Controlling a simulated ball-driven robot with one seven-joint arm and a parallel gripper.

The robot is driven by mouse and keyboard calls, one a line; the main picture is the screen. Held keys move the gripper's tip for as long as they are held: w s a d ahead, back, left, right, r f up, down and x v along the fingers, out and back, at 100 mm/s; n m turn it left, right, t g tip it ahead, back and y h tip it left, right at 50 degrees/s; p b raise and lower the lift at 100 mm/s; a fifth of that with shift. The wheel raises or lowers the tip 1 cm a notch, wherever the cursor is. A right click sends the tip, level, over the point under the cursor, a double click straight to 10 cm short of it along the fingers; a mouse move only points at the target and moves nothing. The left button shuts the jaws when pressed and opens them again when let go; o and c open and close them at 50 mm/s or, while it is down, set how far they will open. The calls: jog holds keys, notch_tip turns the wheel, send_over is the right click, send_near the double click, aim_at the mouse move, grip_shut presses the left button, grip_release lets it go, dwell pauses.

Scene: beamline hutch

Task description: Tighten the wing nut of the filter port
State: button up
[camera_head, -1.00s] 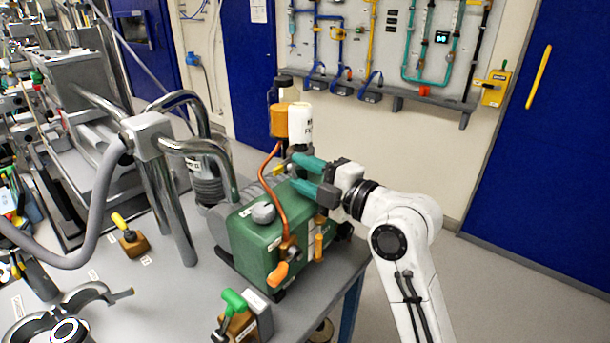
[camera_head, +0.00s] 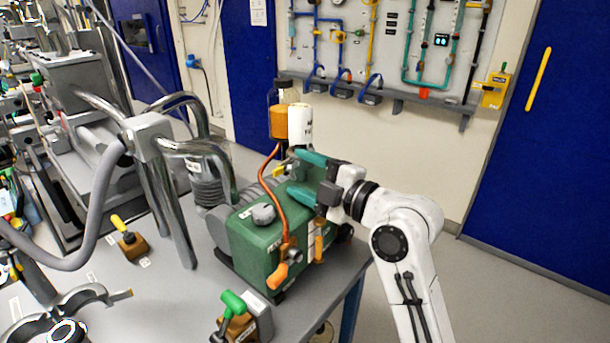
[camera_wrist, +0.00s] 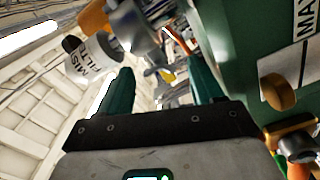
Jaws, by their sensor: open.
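A white filter cylinder (camera_head: 300,118) with a printed label stands upright on the back of the green pump (camera_head: 262,245). It also shows in the wrist view (camera_wrist: 92,55). A small yellow part (camera_head: 279,170), which looks like the wing nut, sits low beside the filter. My gripper (camera_head: 300,174) has two teal fingers, spread apart and empty, above the pump's rear. I cannot tell the exact gap to the yellow part. The wrist view shows both fingers (camera_wrist: 160,75) with nothing between them.
An orange-filled bottle (camera_head: 279,120) stands left of the filter. A copper pipe (camera_head: 272,185) curves down to an orange-handled valve (camera_head: 280,272) on the pump. Bent steel pipes (camera_head: 185,205) rise at the left. A green-handled block (camera_head: 240,318) sits at the front bench edge.

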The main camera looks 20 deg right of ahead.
jog(key=b+v, duration=0.2)
jog(key=v, duration=0.8)
jog(key=shift+s+d, duration=0.2)
jog(key=shift+s, duration=0.1)
